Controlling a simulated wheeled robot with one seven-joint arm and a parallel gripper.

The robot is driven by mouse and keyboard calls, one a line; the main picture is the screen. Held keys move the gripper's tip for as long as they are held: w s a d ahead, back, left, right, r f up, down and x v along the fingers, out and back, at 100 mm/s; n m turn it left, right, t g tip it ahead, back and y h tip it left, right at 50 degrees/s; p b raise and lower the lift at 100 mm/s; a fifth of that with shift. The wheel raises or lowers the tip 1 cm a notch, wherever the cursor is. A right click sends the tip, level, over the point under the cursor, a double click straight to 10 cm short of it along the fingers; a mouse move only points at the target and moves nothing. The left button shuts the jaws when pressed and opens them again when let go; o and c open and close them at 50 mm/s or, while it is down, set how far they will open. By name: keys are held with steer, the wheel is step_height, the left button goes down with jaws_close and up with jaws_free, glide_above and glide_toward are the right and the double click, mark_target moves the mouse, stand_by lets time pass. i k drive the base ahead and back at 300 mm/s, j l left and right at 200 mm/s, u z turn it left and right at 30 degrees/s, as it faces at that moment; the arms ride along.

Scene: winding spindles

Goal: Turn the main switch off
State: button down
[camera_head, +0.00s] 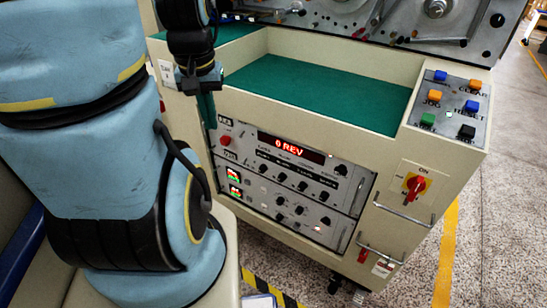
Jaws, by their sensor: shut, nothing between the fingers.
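The main switch (415,187) is a red rotary handle on a yellow plate, on the cream cabinet front at the right. An "ON" label stands above it, and the handle looks roughly upright, slightly tilted. My gripper (208,121) hangs fingers down at the upper left, by the left end of the cabinet's front panel. Its fingers are together with nothing seen between them. It is well to the left of the switch and apart from it.
A control panel (290,190) with a lit red display, knobs and a red button fills the cabinet front. Coloured push buttons (450,108) sit above the switch. A metal handle bar (404,214) juts out just below it. A green recessed tray (320,90) lies on top.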

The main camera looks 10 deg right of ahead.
mark_target(416, 185)
steer(key=k+l, duration=0.2)
steer(key=k, duration=0.4)
steer(key=k+l+u, duration=0.1)
steer(key=k, duration=0.45)
